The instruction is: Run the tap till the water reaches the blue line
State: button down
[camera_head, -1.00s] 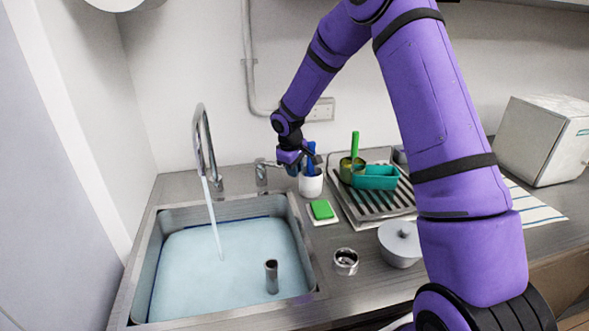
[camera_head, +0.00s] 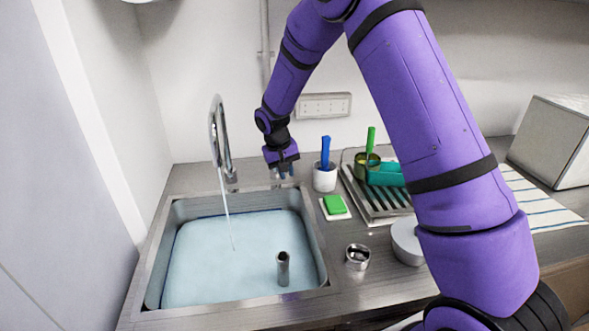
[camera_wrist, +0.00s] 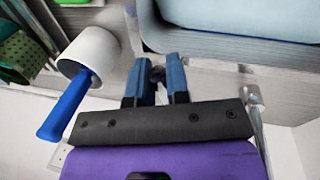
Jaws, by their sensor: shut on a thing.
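The steel sink (camera_head: 325,268) holds pale blue water (camera_head: 215,262). A dark blue line (camera_head: 240,211) runs along its inner wall, with the water surface at or just under it; I cannot tell exactly. The curved tap (camera_head: 217,130) stands behind the sink, a thin stream (camera_head: 227,212) falling from its spout. My gripper (camera_head: 284,172) is right of the tap at the sink's back edge. In the wrist view its blue fingers (camera_wrist: 157,82) are closed around a small dark knob (camera_wrist: 157,74), seemingly the tap handle, mostly hidden. A steel standpipe (camera_head: 283,268) rises from the water.
Right of my gripper stands a white cup (camera_head: 325,181) with a blue-handled tool. A green sponge (camera_head: 335,204) lies on a white dish. A drying rack (camera_head: 372,205), a steel ring (camera_head: 358,257) and a grey pot (camera_head: 405,241) stand further right.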

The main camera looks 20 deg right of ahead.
jog(key=shift+w+a+m, duration=0.15)
jog(key=shift+a+m, duration=0.65)
jog(key=shift+a, duration=0.15)
jog(key=c, duration=1.1)
grip_release()
jog(key=shift+r, duration=0.1)
notch_tip(320, 180, up, 10)
jog(key=a, duration=0.2)
jog(key=shift+w+r, duration=0.2)
jog(key=shift+r, duration=0.05)
